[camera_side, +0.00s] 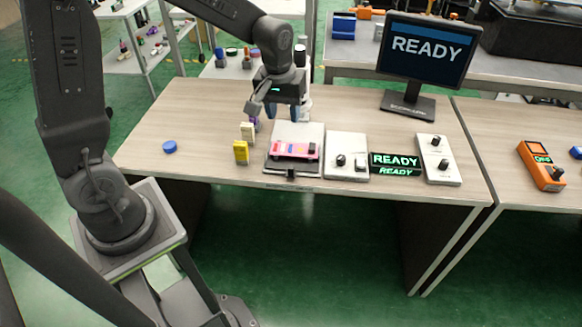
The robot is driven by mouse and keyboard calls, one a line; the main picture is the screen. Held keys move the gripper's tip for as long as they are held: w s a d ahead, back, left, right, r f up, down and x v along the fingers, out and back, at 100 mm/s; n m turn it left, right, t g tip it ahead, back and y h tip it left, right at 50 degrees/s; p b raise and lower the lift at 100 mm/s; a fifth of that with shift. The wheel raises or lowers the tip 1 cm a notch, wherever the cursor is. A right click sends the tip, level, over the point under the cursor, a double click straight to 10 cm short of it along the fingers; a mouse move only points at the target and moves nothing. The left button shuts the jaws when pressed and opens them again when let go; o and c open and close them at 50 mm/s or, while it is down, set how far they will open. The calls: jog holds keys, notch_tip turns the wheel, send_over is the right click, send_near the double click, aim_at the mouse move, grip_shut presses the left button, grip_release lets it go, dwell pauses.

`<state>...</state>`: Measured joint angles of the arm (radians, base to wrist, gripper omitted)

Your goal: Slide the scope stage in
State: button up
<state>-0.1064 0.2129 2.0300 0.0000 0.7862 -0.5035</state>
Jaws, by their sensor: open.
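The scope stage appears to be the grey plate (311,133) near the front of the wooden table, with a small black knob (291,173) at its front edge. A pink block (294,150) with coloured parts lies across the plate. My gripper (283,113) points down above the back of the plate, with its two blue fingers apart and nothing seen between them. The knob is well in front of the gripper. A white upright part (305,105) behind the gripper is partly hidden by it.
A yellow block (241,152), a cream block (248,132) and a purple item stand left of the plate. A white control box (346,157), a green READY display (395,161) and another knob box (438,160) stand right. A blue cap (169,147) lies far left, with bare tabletop around it.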

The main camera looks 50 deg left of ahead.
jog(key=n+g, duration=0.1)
jog(key=n, duration=0.1)
send_over(291, 167)
notch_tip(291, 167, down, 8)
notch_tip(291, 167, down, 14)
jog(key=shift+r, duration=0.25)
jog(key=shift+c, duration=0.4)
grip_shut()
jog(key=shift+w, duration=0.1)
